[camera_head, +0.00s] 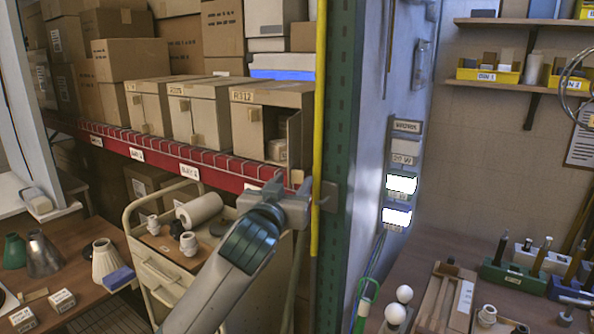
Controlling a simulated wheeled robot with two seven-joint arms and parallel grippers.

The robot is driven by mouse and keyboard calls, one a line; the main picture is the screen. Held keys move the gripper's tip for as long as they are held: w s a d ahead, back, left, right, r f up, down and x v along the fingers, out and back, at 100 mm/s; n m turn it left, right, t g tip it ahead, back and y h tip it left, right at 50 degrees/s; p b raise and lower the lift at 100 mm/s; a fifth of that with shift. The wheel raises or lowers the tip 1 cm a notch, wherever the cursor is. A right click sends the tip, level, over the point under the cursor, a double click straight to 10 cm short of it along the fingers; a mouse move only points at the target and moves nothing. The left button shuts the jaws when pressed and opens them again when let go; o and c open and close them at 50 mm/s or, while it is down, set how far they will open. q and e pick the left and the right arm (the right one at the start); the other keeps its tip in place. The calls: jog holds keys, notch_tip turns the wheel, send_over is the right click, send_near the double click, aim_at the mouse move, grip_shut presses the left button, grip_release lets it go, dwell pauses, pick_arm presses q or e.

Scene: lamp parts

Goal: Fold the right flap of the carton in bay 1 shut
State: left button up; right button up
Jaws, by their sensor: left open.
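Three cartons stand in a row on the red-edged shelf (165,160). The rightmost carton (268,97) has an open front with small boxes visible inside (277,150). Its right flap (295,138) stands out from the right edge, swung open. Its left flap (249,137) lies across the left part of the front. The shelf label below (189,172) is too small to read surely. My left gripper (303,190) is open and empty, just below and in front of the right flap; contact cannot be told. My right gripper is not in view.
A yellow pole (319,120) and a green rack upright (339,140) stand close right of the gripper. The other two cartons (150,106) (197,112) look closed. A cream cart (165,275) with parts stands below the shelf.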

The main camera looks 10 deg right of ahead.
aim_at(296, 176)
pick_arm(q)
jog(key=shift+p+x, duration=0.6)
jog(key=shift+x, duration=1.75)
grip_shut()
